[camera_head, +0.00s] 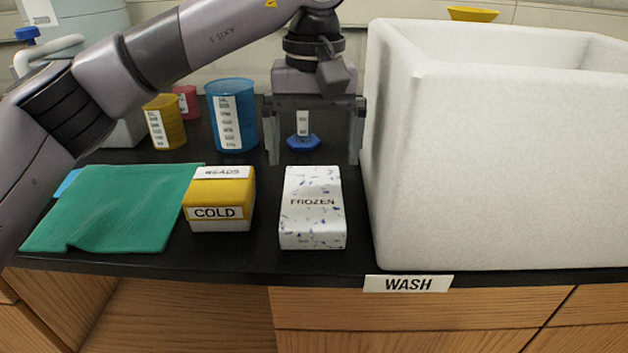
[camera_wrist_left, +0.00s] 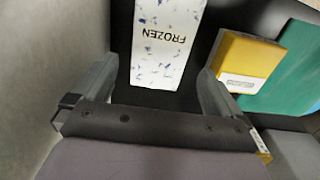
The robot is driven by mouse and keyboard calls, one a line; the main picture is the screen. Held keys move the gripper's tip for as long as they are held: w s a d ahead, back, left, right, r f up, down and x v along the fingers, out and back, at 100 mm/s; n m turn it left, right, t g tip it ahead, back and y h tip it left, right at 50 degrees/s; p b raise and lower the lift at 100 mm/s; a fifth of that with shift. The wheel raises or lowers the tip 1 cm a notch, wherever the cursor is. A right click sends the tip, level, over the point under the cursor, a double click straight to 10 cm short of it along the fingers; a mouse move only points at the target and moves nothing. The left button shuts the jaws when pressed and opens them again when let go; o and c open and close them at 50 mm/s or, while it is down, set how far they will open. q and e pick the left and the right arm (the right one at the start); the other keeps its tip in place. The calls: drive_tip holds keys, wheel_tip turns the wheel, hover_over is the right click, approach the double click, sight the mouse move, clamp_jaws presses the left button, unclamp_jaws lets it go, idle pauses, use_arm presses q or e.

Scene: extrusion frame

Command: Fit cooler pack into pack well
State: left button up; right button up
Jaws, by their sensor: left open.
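A white block with blue flecks marked FROZEN (camera_head: 312,225), which looks like the cooler pack, lies on the black bench top. It also shows in the left wrist view (camera_wrist_left: 162,60), at the top between the fingers. My left gripper (camera_head: 314,158) is open and empty, pointing down above and behind the block, its fingers wider apart than the block. A box with a yellow lid (camera_head: 219,186) and a COLD label stands just left of the block; it also shows in the left wrist view (camera_wrist_left: 246,62). No pack well can be made out. My right gripper is out of view.
A large white tub (camera_head: 490,160) stands close on the right, above a WASH label (camera_head: 408,284). A green cloth (camera_head: 120,210) lies at left. Behind are a blue beaker (camera_head: 217,100), a yellow beaker (camera_head: 176,125), a red cup (camera_head: 187,97) and a small blue-based item (camera_head: 303,142).

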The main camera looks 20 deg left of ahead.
sight(313, 194)
use_arm(q)
drive_tip(key=shift+w+a, duration=0.1)
drive_tip(key=shift+w, duration=0.15)
drive_tip(key=shift+w+f, duration=0.1)
drive_tip(key=shift+f, duration=0.15)
drive_tip(key=f, duration=0.4)
drive_tip(key=s+f, duration=0.1)
drive_tip(key=f, duration=0.1)
drive_tip(key=shift+f, duration=0.3)
drive_tip(key=c, duration=1.2)
drive_tip(key=shift+o, duration=0.2)
drive_tip(key=shift+r, duration=0.1)
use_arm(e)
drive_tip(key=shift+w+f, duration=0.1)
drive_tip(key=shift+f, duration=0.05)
use_arm(q)
wheel_tip(313, 194, up, 20)
drive_tip(key=p, duration=0.3)
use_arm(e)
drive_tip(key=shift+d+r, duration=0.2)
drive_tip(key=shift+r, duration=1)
